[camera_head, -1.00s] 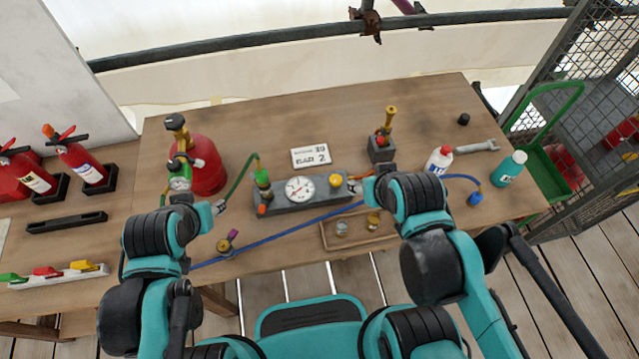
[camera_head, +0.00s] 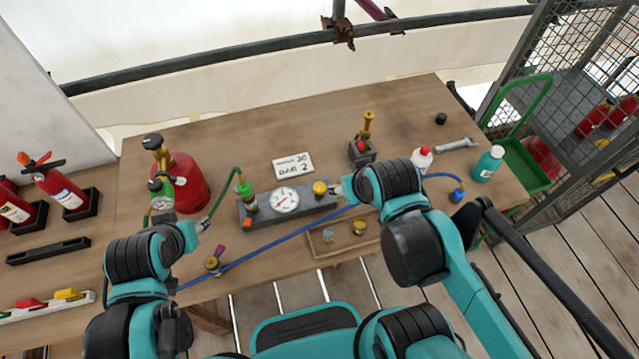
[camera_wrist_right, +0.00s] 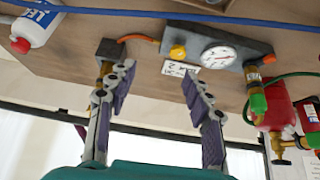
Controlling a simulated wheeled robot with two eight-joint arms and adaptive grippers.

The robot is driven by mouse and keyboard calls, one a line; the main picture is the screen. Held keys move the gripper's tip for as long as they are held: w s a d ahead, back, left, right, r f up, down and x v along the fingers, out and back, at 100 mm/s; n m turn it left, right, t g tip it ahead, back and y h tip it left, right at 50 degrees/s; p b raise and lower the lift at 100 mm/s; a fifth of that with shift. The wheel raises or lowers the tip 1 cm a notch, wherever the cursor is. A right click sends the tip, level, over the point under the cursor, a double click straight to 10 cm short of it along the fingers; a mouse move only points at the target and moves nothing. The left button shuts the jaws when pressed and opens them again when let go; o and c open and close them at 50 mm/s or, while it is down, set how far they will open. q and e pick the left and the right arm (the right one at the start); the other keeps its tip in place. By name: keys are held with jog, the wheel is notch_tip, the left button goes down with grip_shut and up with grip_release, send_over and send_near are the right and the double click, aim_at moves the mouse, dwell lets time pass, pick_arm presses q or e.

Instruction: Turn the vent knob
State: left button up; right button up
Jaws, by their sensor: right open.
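A grey block (camera_head: 262,213) on the table carries a white dial gauge (camera_head: 285,200) and a round yellow knob (camera_head: 320,188) at its right end. I take the yellow knob to be the vent knob; no label for it is readable. My right gripper (camera_head: 338,190) is just right of the knob in the head view. In the wrist view, which is turned over, my right gripper (camera_wrist_right: 157,85) has its fingers apart with nothing between them, and the yellow knob (camera_wrist_right: 178,52) lies beyond them. My left gripper (camera_head: 203,223) is left of the block, its jaws too small to judge.
A red cylinder (camera_head: 182,183) with a green hose stands left of the block. A blue hose (camera_head: 285,238) crosses in front, near a wooden tray (camera_head: 345,240).

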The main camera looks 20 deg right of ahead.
jog(key=w+a+n+g, duration=0.2)
jog(key=w+g, duration=0.1)
jog(key=w, duration=0.2)
jog(key=n+g+p, duration=0.1)
jog(key=g, duration=0.2)
send_near(319, 187)
jog(key=shift+d, duration=0.1)
jog(key=shift+w+f, duration=0.2)
jog(key=shift+f, duration=0.3)
notch_tip(319, 187, down, 7)
jog(key=b, duration=0.3)
jog(key=shift+f, duration=0.25)
jog(key=c, duration=1.2)
